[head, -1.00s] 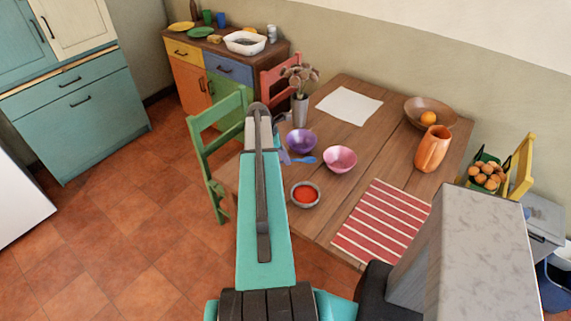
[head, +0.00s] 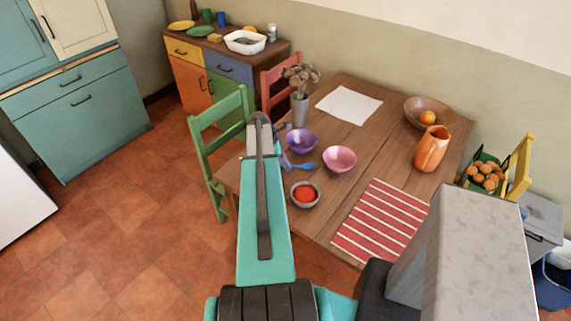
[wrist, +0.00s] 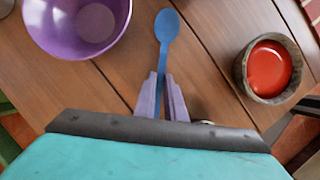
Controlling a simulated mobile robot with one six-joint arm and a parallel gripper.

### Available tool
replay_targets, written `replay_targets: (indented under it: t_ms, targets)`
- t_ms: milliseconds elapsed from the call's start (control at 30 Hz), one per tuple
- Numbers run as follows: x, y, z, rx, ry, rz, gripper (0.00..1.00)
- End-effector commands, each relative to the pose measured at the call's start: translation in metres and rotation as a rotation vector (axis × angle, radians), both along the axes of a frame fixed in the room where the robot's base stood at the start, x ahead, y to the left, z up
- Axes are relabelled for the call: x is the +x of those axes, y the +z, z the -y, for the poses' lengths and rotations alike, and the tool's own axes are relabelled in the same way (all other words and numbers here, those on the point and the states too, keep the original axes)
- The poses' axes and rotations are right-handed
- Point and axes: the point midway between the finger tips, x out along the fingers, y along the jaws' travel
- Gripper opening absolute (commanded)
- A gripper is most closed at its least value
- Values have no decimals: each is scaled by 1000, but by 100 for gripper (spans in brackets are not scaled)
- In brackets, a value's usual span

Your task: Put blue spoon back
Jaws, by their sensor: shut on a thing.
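The blue spoon (head: 306,166) is over the wooden table, between the purple bowl (head: 301,140) and the bowl with red contents (head: 305,195). In the wrist view my gripper (wrist: 164,92) is shut on the handle of the spoon (wrist: 167,26), whose rounded end points away from me. The purple bowl (wrist: 80,22) lies to the left of the spoon there, and the red-filled bowl (wrist: 268,68) to the right. In the head view my arm hides most of my gripper. I cannot tell whether the spoon touches the table.
A pink bowl (head: 340,158), a vase of flowers (head: 299,108), an orange jug (head: 432,149) and a wooden bowl (head: 416,108) stand on the table (head: 365,145). A striped mat (head: 381,222) lies at the front. A green chair (head: 207,150) is at the left side. A sideboard (head: 215,62) stands behind.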

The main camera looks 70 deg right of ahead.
Motion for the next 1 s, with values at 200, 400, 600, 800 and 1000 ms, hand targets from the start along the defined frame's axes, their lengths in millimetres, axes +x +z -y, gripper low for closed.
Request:
replay_targets:
  t_ms: [200, 400, 600, 800, 1000]
  targets:
    - [0, -2, 0, 0, 0, 0, 25]
    - [0, -2, 0, 0, 0, 0, 29]
    - [0, 0, 0, 0, 0, 0, 29]
    - [3, 7, -1, -1, 0, 0, 29]
    - [8, 23, -5, -2, 0, 1, 29]
